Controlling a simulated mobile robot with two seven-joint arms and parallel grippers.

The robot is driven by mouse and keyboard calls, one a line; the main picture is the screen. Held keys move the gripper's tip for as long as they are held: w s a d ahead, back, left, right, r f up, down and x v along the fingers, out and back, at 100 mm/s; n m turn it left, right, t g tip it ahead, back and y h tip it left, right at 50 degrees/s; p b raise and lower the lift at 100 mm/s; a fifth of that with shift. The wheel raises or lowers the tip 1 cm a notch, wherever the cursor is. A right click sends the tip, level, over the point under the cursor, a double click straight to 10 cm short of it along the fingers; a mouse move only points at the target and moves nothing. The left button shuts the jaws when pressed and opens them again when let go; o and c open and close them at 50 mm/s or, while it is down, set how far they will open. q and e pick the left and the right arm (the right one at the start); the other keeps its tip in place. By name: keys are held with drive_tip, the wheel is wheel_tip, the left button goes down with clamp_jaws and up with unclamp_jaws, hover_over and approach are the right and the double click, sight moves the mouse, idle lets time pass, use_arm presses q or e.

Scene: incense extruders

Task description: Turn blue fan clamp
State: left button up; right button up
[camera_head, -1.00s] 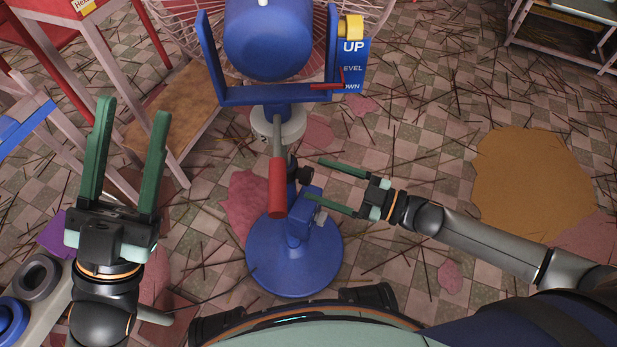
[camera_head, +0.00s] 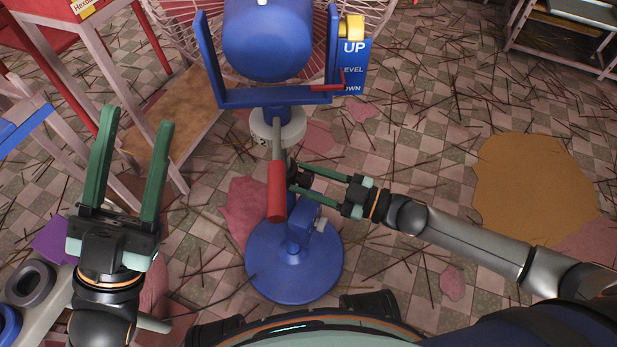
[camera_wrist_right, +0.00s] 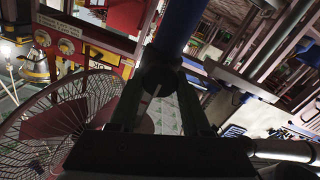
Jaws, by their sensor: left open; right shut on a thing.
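The blue fan stands in front of me, with its motor housing (camera_head: 266,42) in a U-shaped yoke and its round base (camera_head: 295,268) on the floor. A lever with a red grip (camera_head: 276,196) hangs down in front of the post. My right gripper (camera_head: 292,177) reaches in from the right to the post, just behind the lever. In the right wrist view its fingers flank a dark clamp knob (camera_wrist_right: 160,78) on the blue post (camera_wrist_right: 181,28), and it is shut on that knob. In the head view the knob is mostly hidden. My left gripper (camera_head: 136,118) is open and empty, left of the fan.
The wire fan cage (camera_wrist_right: 60,115) is close in the wrist view. Tables stand at the left. A shelf (camera_head: 565,40) stands far right. Thin sticks litter the floor.

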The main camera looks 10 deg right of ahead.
clamp_jaws()
drive_tip(key=shift+s+r+n+p, duration=0.1)
drive_tip(key=shift+n+p, duration=0.7)
drive_tip(key=shift+n, duration=0.3)
use_arm(q)
drive_tip(key=r, duration=0.2)
drive_tip(key=shift+a+r+p, duration=0.25)
drive_tip(key=shift+r+p, duration=0.1)
drive_tip(key=shift+p, duration=0.05)
use_arm(e)
drive_tip(key=n, duration=0.3)
drive_tip(key=shift+f+n, duration=0.2)
drive_tip(key=shift+n, duration=0.1)
use_arm(q)
drive_tip(key=shift+d+f, duration=0.1)
use_arm(e)
drive_tip(key=o, duration=0.7)
unclamp_jaws()
use_arm(q)
drive_tip(key=r+p, duration=0.3)
drive_tip(key=shift+s+a+r+n+t, duration=0.15)
drive_tip(key=shift+a+r+n+t, duration=0.1)
drive_tip(key=shift+r+n+t, duration=0.1)
use_arm(e)
drive_tip(key=v, duration=1.2)
drive_tip(key=shift+s+d, duration=0.15)
drive_tip(key=shift+d, duration=0.05)
